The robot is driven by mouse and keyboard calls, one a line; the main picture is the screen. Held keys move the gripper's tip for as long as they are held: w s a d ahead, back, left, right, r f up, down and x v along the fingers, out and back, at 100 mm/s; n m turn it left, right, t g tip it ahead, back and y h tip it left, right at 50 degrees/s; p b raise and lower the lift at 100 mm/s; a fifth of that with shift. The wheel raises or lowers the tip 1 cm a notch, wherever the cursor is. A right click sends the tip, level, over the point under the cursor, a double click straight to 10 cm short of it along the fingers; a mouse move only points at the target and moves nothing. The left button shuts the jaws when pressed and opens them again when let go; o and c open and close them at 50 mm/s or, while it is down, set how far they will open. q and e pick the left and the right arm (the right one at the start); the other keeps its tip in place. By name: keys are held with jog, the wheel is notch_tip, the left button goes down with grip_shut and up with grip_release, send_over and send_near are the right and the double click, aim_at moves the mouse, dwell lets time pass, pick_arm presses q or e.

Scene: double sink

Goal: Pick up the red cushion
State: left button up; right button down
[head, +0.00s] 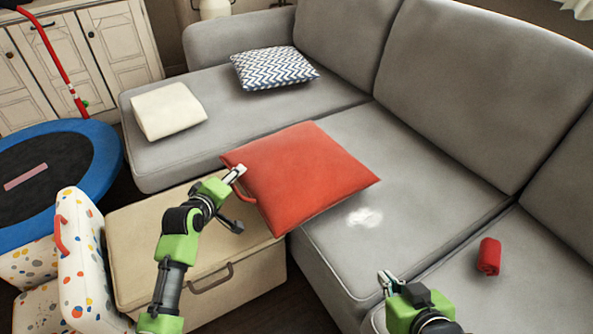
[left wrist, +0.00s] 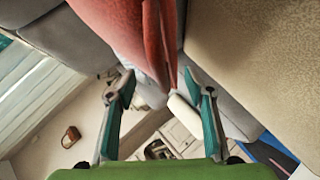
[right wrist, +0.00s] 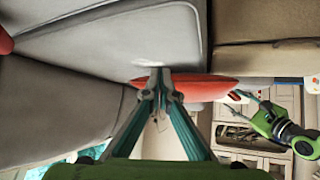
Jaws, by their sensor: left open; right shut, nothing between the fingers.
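The red cushion (head: 305,170) lies in the middle of the head view, over the grey sofa's edge and the beige box. A thin red strap or handle (head: 236,187) shows at its left side. My left gripper (head: 236,197) is open at that side, with the strap close to its fingers. In the left wrist view the cushion (left wrist: 125,30) hangs at the top, with its lower end around the gap of the open left gripper (left wrist: 163,88). My right gripper (head: 388,283) is shut and empty at the sofa's front edge. The right wrist view shows the cushion (right wrist: 210,88) beyond the shut fingertips.
The beige box (head: 135,240) stands below my left arm, beside the grey sofa (head: 420,190). A white cushion (head: 168,111) and a zigzag cushion (head: 273,68) lie farther back. A red roll (head: 489,257) lies right. A trampoline (head: 105,150) and spotted chair (head: 80,260) stand left.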

pick_arm(q)
jog(key=b+x, duration=0.1)
jog(key=x, duration=0.1)
jog(key=shift+w+f, duration=0.2)
jog(key=shift+w, duration=0.15)
grip_shut()
pick_arm(e)
jog(key=w+a+r+t+y, duration=0.1)
jog(key=w+a+r+t, duration=0.1)
jog(key=r, duration=0.4)
jog(key=w+t, duration=0.1)
jog(key=w, duration=0.1)
jog(key=shift+w+t, duration=0.3)
pick_arm(q)
jog(key=shift+d, duration=0.1)
